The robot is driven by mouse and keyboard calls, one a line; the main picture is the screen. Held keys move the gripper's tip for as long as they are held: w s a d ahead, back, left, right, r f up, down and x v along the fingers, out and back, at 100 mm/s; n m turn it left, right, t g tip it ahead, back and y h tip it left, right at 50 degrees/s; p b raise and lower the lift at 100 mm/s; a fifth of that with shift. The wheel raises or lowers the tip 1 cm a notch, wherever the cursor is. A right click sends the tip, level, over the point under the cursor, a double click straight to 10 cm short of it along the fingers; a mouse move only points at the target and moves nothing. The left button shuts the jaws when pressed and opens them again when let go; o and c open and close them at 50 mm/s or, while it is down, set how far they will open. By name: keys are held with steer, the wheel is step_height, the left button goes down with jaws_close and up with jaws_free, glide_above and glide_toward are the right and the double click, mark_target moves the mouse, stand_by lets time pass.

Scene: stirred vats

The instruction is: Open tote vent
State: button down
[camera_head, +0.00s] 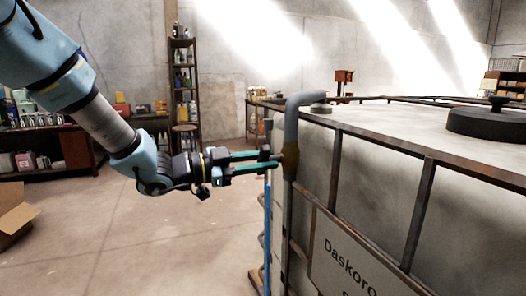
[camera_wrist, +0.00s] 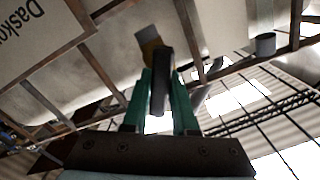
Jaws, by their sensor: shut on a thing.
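The tote (camera_head: 390,180) is a large pale container in a rusty metal cage at the right. A grey vent pipe (camera_head: 291,128) with a bent top runs up its near left corner. A brass-coloured valve body (camera_head: 291,161) sits on the pipe; it also shows in the wrist view (camera_wrist: 148,42). My gripper (camera_head: 270,160) reaches in from the left, level with the valve. Its green fingers are shut on a dark valve handle (camera_wrist: 166,72), which lies between them in the wrist view. The fingers partly hide the handle in the head view.
A round dark lid (camera_head: 490,122) with a knob sits on the tote's top. A blue upright pole (camera_head: 267,235) stands just left of the pipe. A cardboard box (camera_head: 12,215) lies at the far left. The floor between is clear.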

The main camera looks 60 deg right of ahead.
steer(key=n+p, duration=0.2)
steer(key=n, duration=0.1)
steer(key=shift+r+p, duration=0.1)
steer(key=shift+p, duration=0.2)
steer(key=shift+n+p, duration=0.85)
steer(key=shift+n, duration=0.55)
steer(key=shift+f, duration=0.2)
steer(key=c, duration=0.7)
jaws_free()
steer(key=shift+r, duration=0.1)
steer(key=b+v, duration=0.2)
steer(key=v, duration=0.9)
steer(key=shift+b, duration=0.4)
